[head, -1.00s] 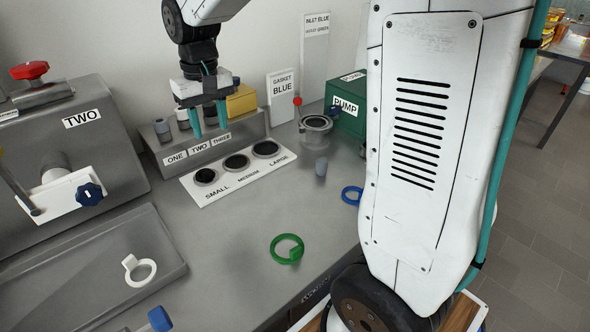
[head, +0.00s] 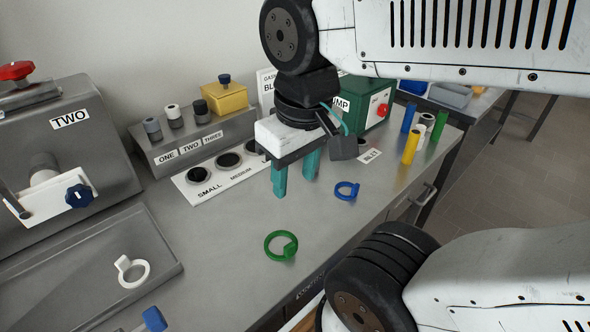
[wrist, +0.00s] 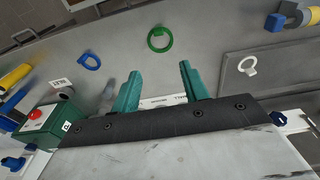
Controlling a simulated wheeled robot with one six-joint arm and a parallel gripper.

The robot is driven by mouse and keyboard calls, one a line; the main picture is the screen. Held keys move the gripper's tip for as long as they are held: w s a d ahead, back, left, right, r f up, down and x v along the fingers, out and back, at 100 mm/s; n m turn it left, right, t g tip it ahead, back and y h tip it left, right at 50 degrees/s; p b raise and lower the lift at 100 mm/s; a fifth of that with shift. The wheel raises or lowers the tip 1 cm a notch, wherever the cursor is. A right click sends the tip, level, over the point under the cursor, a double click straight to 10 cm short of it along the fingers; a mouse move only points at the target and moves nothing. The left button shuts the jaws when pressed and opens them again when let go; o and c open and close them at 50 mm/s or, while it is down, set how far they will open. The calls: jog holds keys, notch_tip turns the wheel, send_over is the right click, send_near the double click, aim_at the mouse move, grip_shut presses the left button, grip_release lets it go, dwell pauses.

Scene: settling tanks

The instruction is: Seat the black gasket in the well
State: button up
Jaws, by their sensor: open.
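I see no loose black gasket in either view. Three ring gaskets with tabs lie on the bench: green (head: 281,246), blue (head: 346,191) and white (head: 132,271), the white one in the shallow tray. They also show in the wrist view as green (wrist: 159,39), blue (wrist: 90,62) and white (wrist: 247,66). My gripper (head: 296,186) is open and empty, fingers down above the bench, behind the green ring and left of the blue one. The round well by the pump is mostly hidden behind my gripper in the head view.
A white plate (head: 191,190) marked SMALL and MEDIUM has dark round openings. Behind it stands a grey stand (head: 161,166) with several plugs. The green pump box (head: 359,105), with a red button, and upright coloured cylinders (head: 411,146) stand to the right.

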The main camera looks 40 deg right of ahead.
jog(key=shift+o, duration=0.4)
jog(key=t, duration=0.3)
send_near(200, 171)
jog(key=f, duration=0.2)
jog(key=x, duration=0.7)
jog(key=shift+w+a+f, duration=0.1)
jog(key=shift+w, duration=0.3)
grip_shut()
